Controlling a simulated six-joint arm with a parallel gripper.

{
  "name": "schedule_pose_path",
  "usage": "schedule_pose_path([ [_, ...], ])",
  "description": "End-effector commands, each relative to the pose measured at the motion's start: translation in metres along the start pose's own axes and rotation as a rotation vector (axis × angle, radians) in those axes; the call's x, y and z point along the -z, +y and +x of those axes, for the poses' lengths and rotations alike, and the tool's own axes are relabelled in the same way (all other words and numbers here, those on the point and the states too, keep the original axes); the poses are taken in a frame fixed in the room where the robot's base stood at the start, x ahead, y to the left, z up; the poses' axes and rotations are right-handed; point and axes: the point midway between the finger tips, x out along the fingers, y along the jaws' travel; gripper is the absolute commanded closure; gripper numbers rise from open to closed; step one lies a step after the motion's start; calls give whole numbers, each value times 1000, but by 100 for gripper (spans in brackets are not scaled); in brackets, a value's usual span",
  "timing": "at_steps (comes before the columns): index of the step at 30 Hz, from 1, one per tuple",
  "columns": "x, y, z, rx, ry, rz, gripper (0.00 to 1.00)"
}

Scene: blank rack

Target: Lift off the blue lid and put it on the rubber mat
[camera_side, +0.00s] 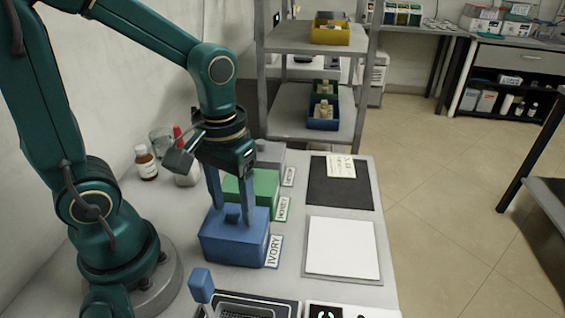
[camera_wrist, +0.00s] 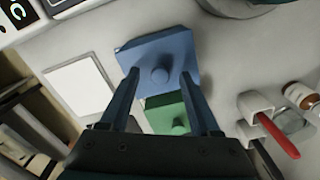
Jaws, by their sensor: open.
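The blue box (camera_side: 232,246) stands on the bench with a blue lid (camera_side: 220,224) that has a small knob on top. In the wrist view the lid (camera_wrist: 168,48) shows its round knob (camera_wrist: 160,75) between my fingertips. My gripper (camera_side: 232,213) is open and points down over the lid, its two fingers on either side of the knob. I cannot tell whether the fingertips touch the lid. A black mat (camera_side: 329,188), likely the rubber mat, lies at the far right of the bench with a paper label at its back edge.
A green box (camera_side: 262,186) and a grey box (camera_side: 270,152) stand behind the blue one. An IVORY card (camera_side: 273,251) leans beside the blue box. A white pad (camera_side: 342,248) lies to the right. A brown bottle (camera_side: 146,162) and a blue-headed tool (camera_side: 201,285) are nearby.

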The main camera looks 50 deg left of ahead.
Motion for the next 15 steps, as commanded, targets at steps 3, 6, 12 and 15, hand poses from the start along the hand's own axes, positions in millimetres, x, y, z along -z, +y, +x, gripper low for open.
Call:
schedule_pose_path([
  [3,-1,0,3,0,-1,0,37],
  [6,0,0,3,0,0,0,37],
  [12,0,0,3,0,0,0,75],
  [15,0,0,3,0,0,0,100],
])
